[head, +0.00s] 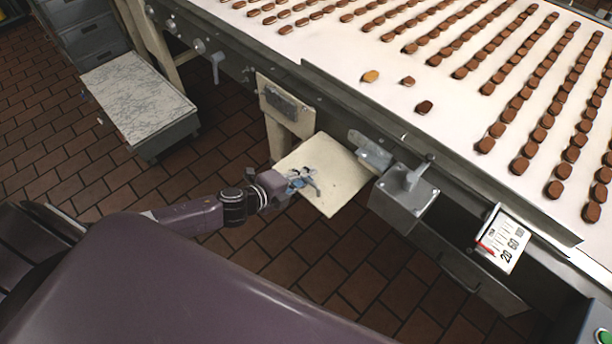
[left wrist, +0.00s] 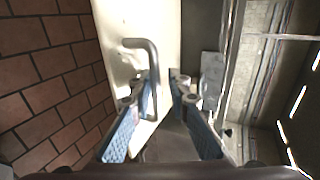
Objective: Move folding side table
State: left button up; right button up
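The folding side table appears as a cream panel (head: 338,192) beside the conveyor machine's near side; I cannot tell its exact tilt. In the left wrist view, the pale panel (left wrist: 125,18) carries a bent metal handle (left wrist: 150,58). My left gripper (head: 306,181) is over the panel's left part in the head view. In the left wrist view, its blue-padded fingers (left wrist: 160,92) are apart, with the lower part of the handle showing between or just beyond their tips. I cannot tell whether they touch it. My right gripper is in neither view.
A conveyor (head: 350,60) with rows of brown pieces runs above and behind the panel. A grey box with a lever (head: 404,200) stands close to the panel's right. A marble-topped cart (head: 138,95) is at left. The brick-tiled floor (head: 80,180) is open at left.

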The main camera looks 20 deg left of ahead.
pick_arm(q)
jog(key=v, duration=1.2)
dwell(0.6)
